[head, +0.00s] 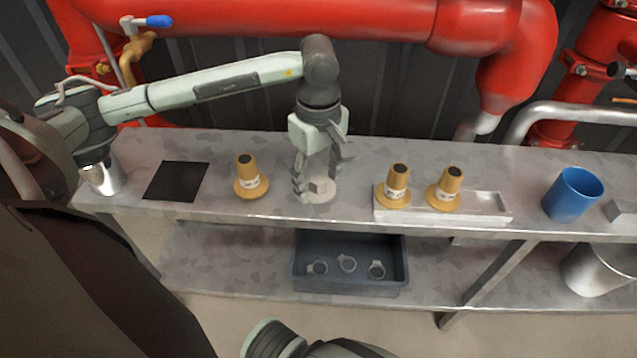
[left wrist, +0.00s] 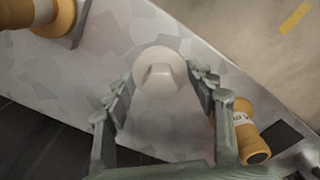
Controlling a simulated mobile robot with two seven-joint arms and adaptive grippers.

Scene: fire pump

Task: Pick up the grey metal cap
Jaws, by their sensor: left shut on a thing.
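The grey metal cap (head: 322,196) is a round pale disc with a raised block-shaped grip, at the shelf's front edge in the head view. In the left wrist view the cap (left wrist: 160,73) lies between the fingertips. My left gripper (head: 320,176) reaches down from above and is shut on the cap, its fingers at opposite sides of the disc. The fingers partly hide the cap in the head view. I cannot tell whether the cap is clear of the shelf. My right gripper is not in view.
A brass nozzle (head: 249,180) and a black mat (head: 176,181) are left on the shelf. Two more nozzles (head: 396,187) stand at a pale tray (head: 487,203) on the right, near a blue cup (head: 572,195). A grey bin (head: 350,284) with rings sits below. Red pipes run behind.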

